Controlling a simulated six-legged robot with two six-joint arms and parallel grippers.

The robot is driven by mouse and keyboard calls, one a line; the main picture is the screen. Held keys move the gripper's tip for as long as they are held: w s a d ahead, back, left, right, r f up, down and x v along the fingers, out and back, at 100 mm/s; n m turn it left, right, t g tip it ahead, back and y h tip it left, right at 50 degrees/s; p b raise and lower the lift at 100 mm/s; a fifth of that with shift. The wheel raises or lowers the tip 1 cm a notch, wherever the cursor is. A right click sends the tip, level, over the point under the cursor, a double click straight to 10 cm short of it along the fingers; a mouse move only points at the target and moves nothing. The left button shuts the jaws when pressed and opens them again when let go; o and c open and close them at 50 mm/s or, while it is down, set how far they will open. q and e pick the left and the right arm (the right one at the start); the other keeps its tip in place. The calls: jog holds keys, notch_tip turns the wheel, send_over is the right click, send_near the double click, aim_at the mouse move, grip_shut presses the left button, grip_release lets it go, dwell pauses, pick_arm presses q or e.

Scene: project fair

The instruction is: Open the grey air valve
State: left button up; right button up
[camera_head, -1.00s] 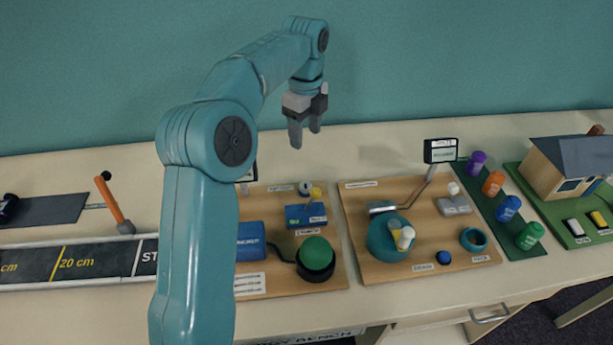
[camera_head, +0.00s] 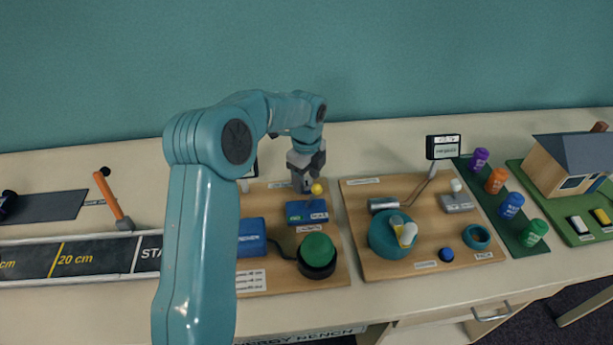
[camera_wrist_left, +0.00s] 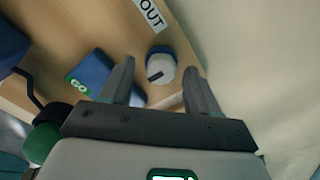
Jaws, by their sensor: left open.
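A light grey round knob (camera_wrist_left: 161,66) with a short dark bar on its face stands near the back edge of the left wooden board (camera_head: 333,284); I take it as the air valve. In the left wrist view it lies between and beyond the two fingertips, close to an "OUT" label (camera_wrist_left: 150,14). In the head view my left gripper (camera_head: 303,187) hides it. The left gripper is open and points down over the knob, with nothing held. I cannot tell whether the fingers touch the knob. My right gripper is not in view.
A green dome button (camera_head: 317,248) and a blue box (camera_head: 250,238) are nearer. The right board (camera_head: 440,262) carries a teal tank (camera_head: 385,240) and a display (camera_head: 443,147).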

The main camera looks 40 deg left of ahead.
pick_arm(q)
jog(key=shift+a+f, duration=0.1)
jog(key=c, duration=1)
jog(key=shift+c, duration=0.2)
jog(key=shift+n, duration=0.3)
jog(key=n, duration=0.3)
jog(key=shift+w+n, duration=0.1)
jog(key=shift+n, duration=0.2)
jog(key=n, duration=0.4)
jog(key=shift+n, duration=0.3)
jog(key=n, duration=0.4)
jog(key=shift+n, duration=0.3)
jog(key=shift+n+b, duration=0.35)
jog(key=shift+n, duration=1.95)
